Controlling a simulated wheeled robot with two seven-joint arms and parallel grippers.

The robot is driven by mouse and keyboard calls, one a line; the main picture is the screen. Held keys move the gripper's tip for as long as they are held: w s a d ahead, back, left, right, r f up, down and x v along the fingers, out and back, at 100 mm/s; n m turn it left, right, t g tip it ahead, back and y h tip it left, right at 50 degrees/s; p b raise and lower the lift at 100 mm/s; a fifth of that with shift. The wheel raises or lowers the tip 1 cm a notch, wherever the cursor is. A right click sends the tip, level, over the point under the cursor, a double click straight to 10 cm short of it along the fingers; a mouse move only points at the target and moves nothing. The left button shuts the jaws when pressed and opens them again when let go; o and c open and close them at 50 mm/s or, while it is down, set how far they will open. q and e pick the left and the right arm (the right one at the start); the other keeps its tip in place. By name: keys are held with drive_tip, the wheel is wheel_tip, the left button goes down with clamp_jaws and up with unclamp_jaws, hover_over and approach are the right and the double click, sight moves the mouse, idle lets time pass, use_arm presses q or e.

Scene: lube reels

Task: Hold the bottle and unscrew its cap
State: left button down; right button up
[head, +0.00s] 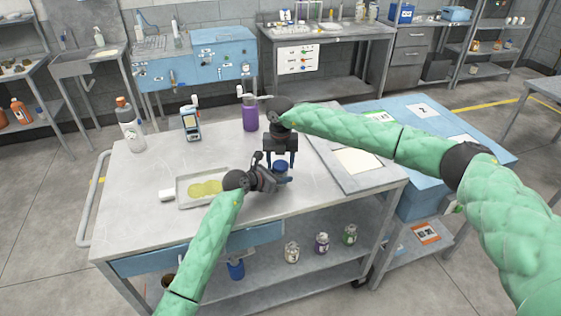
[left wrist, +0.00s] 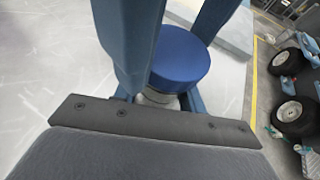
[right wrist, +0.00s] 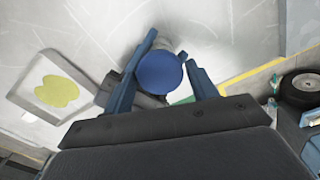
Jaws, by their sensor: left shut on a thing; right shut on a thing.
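The bottle's round blue cap (head: 281,165) shows above the table's middle. It also shows in the left wrist view (left wrist: 181,60) and in the right wrist view (right wrist: 159,73). My left gripper (head: 283,180) comes in from the left and is shut on the bottle below the cap. Only a small pale part of the bottle (left wrist: 160,98) shows under the cap; the fingers hide the rest. My right gripper (head: 280,162) points down from above, with one finger on each side of the cap, shut on it. The bottle looks roughly upright.
A tray with a yellow-green patch (head: 183,193) lies left of my left gripper. A grey board (head: 335,172) lies at right. The front left tabletop is clear.

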idle(0.3)
drive_tip(key=o, duration=1.1)
drive_tip(key=shift+r, duration=2.3)
drive_tip(key=shift+c, duration=0.4)
wheel_tip(320, 180, up, 3)
drive_tip(key=m, duration=0.4)
drive_tip(key=shift+r+m, duration=0.15)
drive_tip(key=shift+m, duration=0.25)
drive_tip(key=shift+f, duration=3.95)
